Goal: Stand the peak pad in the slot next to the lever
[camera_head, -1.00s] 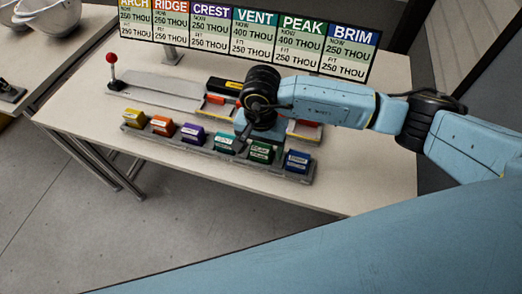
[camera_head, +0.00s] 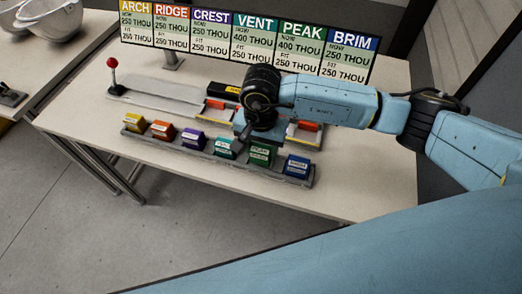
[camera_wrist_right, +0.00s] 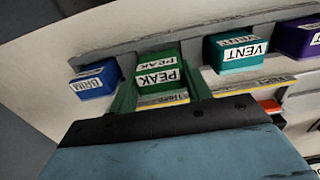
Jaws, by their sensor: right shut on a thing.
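The green peak pad (camera_head: 260,155) is in the front rack, between the teal vent pad (camera_head: 225,147) and the blue brim pad (camera_head: 297,165). My right gripper (camera_head: 253,142) is at the peak pad from above. In the right wrist view its two fingers (camera_wrist_right: 160,90) stand on either side of the peak pad (camera_wrist_right: 158,72), shut on it, with its PEAK label showing. The lever (camera_head: 113,75) with a red knob stands at the left end of a long grey fixture (camera_head: 165,90). The slot beside it is too small to make out. My left gripper is out of view.
Yellow, orange and purple (camera_head: 193,138) pads fill the left of the rack (camera_head: 160,143). Behind the rack are trays with orange parts (camera_head: 305,127) and a black block (camera_head: 223,89). A label board (camera_head: 250,42) stands at the back. The table front (camera_head: 345,200) is clear.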

